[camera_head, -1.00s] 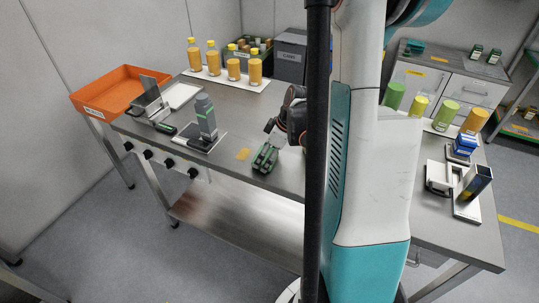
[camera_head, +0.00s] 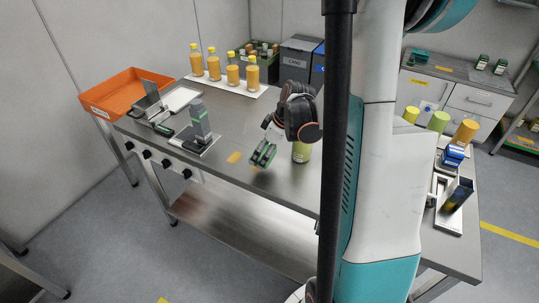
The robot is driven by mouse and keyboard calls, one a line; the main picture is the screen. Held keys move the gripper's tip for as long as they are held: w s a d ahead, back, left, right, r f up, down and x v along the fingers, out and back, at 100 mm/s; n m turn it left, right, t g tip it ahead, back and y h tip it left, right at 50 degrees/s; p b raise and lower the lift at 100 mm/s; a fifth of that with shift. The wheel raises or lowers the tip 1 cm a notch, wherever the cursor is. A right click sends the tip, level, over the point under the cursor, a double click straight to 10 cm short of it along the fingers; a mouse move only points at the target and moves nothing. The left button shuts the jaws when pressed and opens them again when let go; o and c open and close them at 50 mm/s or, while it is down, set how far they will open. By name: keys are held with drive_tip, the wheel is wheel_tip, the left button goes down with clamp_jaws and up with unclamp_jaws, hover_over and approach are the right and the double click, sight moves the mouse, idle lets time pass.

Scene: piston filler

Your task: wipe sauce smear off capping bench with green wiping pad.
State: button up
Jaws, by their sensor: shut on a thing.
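My gripper (camera_head: 264,153) is over the steel bench (camera_head: 222,187), pointing down close to its top. It is shut on the green wiping pad, which is small here and mostly hidden by the dark fingers; I cannot tell if the pad touches the bench. An orange-yellow sauce smear (camera_head: 234,157) lies flat on the bench just left of the gripper. A little orange also shows beside the fingertips.
A green jar (camera_head: 301,151) stands close to the right of my gripper. A grey upright device (camera_head: 201,128) stands to the left. Several sauce bottles (camera_head: 233,72) stand on a white mat behind. An orange tray (camera_head: 112,93) is at far left.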

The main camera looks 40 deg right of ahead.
drive_tip(key=shift+r+p, duration=0.95)
drive_tip(key=shift+r, duration=0.75)
drive_tip(key=shift+f, duration=0.1)
